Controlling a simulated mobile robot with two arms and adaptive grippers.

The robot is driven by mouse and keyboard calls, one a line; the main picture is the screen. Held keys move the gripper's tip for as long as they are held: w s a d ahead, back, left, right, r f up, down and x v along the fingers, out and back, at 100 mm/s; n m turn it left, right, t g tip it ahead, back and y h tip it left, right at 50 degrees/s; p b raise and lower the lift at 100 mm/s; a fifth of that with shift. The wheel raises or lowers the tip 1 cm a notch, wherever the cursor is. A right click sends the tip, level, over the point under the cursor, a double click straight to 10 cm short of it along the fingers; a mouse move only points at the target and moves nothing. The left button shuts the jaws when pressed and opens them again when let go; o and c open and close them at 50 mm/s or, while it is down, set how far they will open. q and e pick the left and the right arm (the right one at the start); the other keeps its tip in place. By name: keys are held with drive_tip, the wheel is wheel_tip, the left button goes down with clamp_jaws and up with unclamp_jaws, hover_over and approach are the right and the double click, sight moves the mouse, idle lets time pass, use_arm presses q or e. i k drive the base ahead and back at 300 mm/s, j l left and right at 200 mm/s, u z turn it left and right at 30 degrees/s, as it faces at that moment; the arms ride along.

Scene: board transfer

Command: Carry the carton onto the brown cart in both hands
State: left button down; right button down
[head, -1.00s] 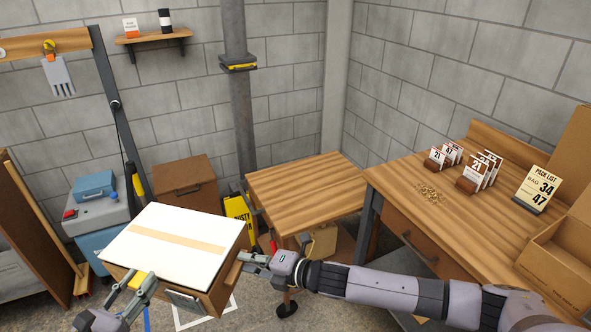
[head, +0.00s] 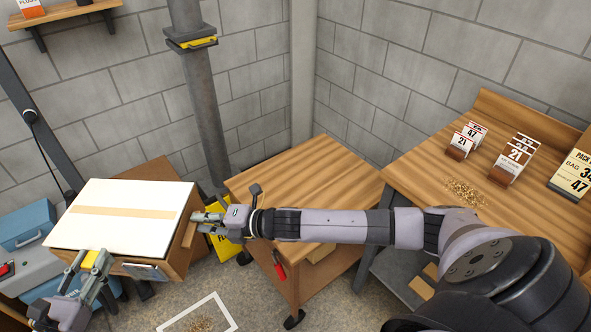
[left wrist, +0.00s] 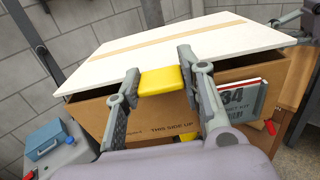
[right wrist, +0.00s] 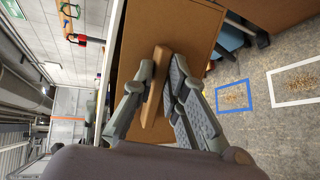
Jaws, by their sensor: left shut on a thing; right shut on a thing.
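The carton (head: 172,263) is a brown box with a white top (head: 120,212) crossed by a tan strip. It is held in the air at the left of the head view. My left gripper (head: 88,268) is shut on a yellow grip on its near side; the left wrist view shows this yellow grip (left wrist: 161,81) between the fingers. My right gripper (head: 205,217) is shut on a wooden handle (right wrist: 155,88) on the carton's right side. The brown cart (head: 300,185) has a bare wooden top and stands right of the carton, partly hidden by my right arm.
A workbench (head: 420,165) with number cards (head: 513,160) and a scattered pile of pellets (head: 465,193) stands at the right. A grey pillar (head: 203,110) rises behind. A yellow sign (head: 225,245) is between carton and cart. A white square (head: 200,315) marks the floor.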

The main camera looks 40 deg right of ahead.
sight(291, 197)
drive_tip(key=i+z, duration=0.25)
drive_tip(key=i, duration=0.15)
drive_tip(key=i+j+z, duration=0.3)
drive_tip(key=i, duration=0.15)
drive_tip(key=l+z, duration=0.1)
drive_tip(key=z, duration=0.95)
